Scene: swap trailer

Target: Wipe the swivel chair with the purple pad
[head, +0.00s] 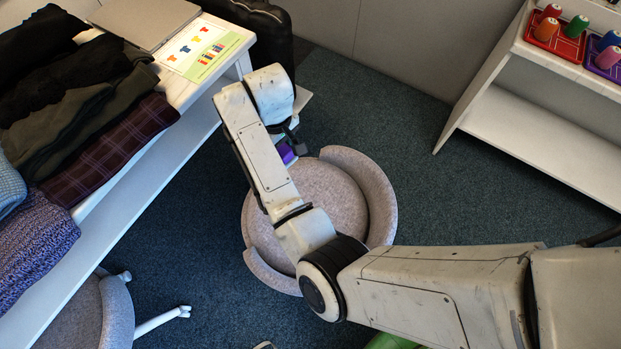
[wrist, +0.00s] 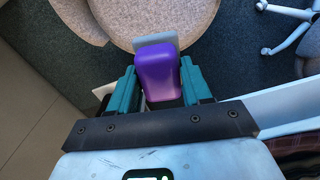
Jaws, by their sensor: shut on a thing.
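The purple pad (wrist: 158,72) is between the teal fingers of my gripper (wrist: 158,88), with a pale grey plate on its far side. In the head view a bit of the purple pad (head: 286,153) shows beside my arm, at the far left edge of a round beige seat with a curved back (head: 335,190). I cannot tell whether the pad touches it. A chair with a white castered leg, which looks like the swivel chair (head: 119,315), is at the lower left, partly under the table and cut off. Its white legs show at upper right in the wrist view.
A white table (head: 205,90) on the left holds folded clothes (head: 80,110), a grey laptop (head: 143,20) and a printed card (head: 199,50). A black bag (head: 270,30) stands behind it. A white shelf (head: 545,125) with thread spools is at right.

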